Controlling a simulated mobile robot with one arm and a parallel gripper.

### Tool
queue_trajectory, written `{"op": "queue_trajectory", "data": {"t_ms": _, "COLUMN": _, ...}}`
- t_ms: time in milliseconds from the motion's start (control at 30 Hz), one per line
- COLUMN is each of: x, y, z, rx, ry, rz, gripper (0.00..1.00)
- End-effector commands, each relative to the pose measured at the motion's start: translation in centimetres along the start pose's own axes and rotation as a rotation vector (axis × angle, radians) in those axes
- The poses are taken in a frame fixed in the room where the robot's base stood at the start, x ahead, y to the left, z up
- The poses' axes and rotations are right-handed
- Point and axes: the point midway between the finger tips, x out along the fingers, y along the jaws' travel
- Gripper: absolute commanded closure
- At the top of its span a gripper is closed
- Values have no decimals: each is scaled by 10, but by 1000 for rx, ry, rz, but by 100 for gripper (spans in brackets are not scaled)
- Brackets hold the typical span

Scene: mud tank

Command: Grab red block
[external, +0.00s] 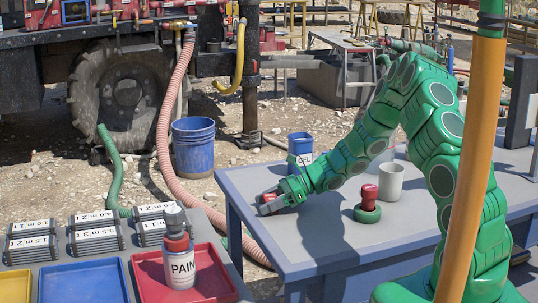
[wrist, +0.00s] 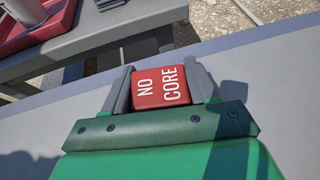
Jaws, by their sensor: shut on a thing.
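The red block (wrist: 160,88), with "NO CORE" in white on its top, sits between the two grey fingers of my gripper (wrist: 161,88) in the wrist view. The fingers are shut on its left and right sides. In the external view my gripper (external: 268,202) is low over the left end of the blue-grey table (external: 330,226), and a bit of the red block (external: 268,197) shows at the fingers. Whether the block touches the table I cannot tell.
A blue "GEL" container (external: 300,150), a red-topped object in a green ring (external: 368,205) and a grey cup (external: 391,182) stand on the table. To the left, another table holds a red tray (external: 215,275), a paint bottle (external: 178,255), a blue tray (external: 84,282) and several labelled boxes (external: 95,240).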

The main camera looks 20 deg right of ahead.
Motion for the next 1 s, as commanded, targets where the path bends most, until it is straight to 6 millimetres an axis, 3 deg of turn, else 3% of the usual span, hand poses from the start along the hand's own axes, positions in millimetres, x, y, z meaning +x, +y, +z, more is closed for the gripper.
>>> {"op": "queue_trajectory", "data": {"t_ms": 367, "x": -1, "y": 0, "z": 3, "rx": -1, "ry": 0, "rz": 0, "gripper": 73}}
{"op": "queue_trajectory", "data": {"t_ms": 667, "x": -13, "y": 0, "z": 32, "rx": -3, "ry": -2, "rz": -1, "gripper": 73}}
{"op": "queue_trajectory", "data": {"t_ms": 1000, "x": -44, "y": 31, "z": 61, "rx": 1, "ry": -1, "rz": -1, "gripper": 73}}
